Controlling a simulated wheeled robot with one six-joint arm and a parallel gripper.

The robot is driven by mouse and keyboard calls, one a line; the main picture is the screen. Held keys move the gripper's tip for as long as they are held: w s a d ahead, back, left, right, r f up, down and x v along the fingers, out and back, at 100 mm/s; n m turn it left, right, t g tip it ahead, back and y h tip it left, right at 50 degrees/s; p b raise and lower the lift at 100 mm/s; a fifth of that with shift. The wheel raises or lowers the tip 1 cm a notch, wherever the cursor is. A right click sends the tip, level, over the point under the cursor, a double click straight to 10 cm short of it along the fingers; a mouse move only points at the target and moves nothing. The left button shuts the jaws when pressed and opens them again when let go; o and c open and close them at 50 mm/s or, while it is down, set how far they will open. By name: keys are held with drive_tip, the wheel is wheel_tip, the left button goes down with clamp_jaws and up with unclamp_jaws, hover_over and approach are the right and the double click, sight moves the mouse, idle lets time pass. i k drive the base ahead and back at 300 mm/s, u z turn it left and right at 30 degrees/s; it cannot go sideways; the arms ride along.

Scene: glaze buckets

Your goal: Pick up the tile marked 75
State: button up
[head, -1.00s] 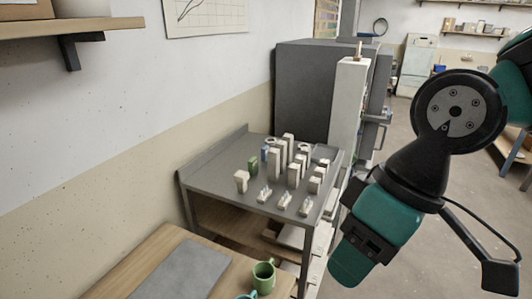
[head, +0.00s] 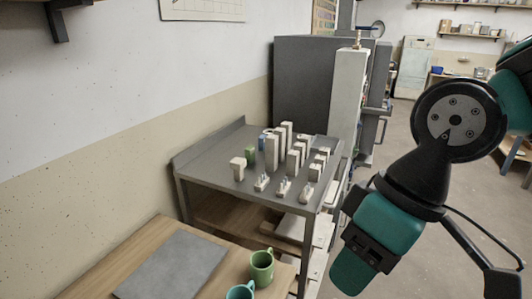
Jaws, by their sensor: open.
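Any markings are too small to read, so I cannot tell which piece bears 75. My gripper (head: 366,242) is at the lower right on my teal and black arm, in front of and to the right of the table in the picture. Its fingers are hard to make out. I see nothing held in it, and it appears apart from the pieces.
The grey table (head: 205,165) has a raised back edge and bare room at its left. A green block (head: 250,155) stands among the pale ones. A wooden table (head: 120,265) in front bears a grey slab (head: 172,265), a green mug (head: 262,268) and a teal mug (head: 240,291).

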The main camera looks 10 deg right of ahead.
sight(262, 140)
drive_tip(key=z, duration=1.4)
drive_tip(key=i, duration=3.5)
drive_tip(key=u, duration=3.25)
drive_tip(key=i, duration=0.5)
